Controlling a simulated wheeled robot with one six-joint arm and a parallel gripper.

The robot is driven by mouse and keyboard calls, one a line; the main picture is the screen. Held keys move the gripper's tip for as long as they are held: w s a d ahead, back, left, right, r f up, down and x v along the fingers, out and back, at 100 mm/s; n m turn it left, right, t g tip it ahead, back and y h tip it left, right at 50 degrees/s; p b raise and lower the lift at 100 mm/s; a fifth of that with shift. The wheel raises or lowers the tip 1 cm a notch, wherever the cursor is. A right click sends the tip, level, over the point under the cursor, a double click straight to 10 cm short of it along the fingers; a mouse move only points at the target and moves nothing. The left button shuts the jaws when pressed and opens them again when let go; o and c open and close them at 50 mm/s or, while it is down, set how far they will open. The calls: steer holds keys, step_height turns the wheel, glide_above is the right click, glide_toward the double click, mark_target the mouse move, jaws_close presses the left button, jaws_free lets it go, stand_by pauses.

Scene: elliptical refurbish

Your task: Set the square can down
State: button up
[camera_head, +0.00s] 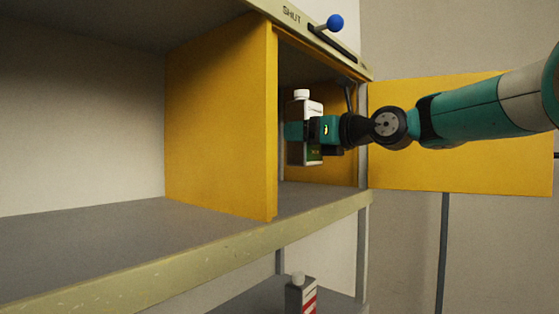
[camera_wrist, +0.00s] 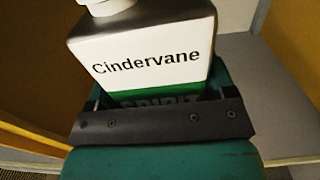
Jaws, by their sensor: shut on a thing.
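The square can (camera_head: 312,110) is white and green with grey sides and a white cap, and stands upright in my gripper. My gripper (camera_head: 307,131) is shut around its middle, inside the yellow-walled compartment at the right end of the shelf. In the head view the can's base appears above the grey shelf floor (camera_head: 300,199). In the wrist view the can (camera_wrist: 150,62) fills the upper middle, its label reading "Cindervane". My gripper (camera_wrist: 160,110) crosses the lower part of that label and hides the base.
A yellow divider (camera_head: 220,120) stands left of the compartment. An open yellow door (camera_head: 450,170) is behind my arm at right. A blue-knobbed lever (camera_head: 335,22) is on the top rail, marked "SHUT". Another can (camera_head: 301,296) stands on the lower shelf. The left bay is empty.

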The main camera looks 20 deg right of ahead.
steer(key=p+x, duration=0.2)
steer(key=x, duration=0.4)
steer(key=shift+w+a+f+p, duration=0.15)
steer(key=shift+f+p, duration=0.6)
steer(key=shift+f, duration=0.95)
steer(key=shift+w+a+f+p, duration=0.1)
steer(key=shift+f+p, duration=0.6)
steer(key=shift+f, duration=1)
steer(key=shift+f, duration=0.2)
steer(key=o, duration=1.2)
steer(key=shift+r, duration=0.25)
steer(key=b+v, duration=0.5)
steer(key=v, duration=0.6)
steer(key=shift+w+f, duration=0.1)
steer(key=shift+f, duration=0.1)
steer(key=shift+s+d+r, duration=0.1)
steer(key=shift+s+d, duration=0.2)
steer(key=shift+s, duration=0.2)
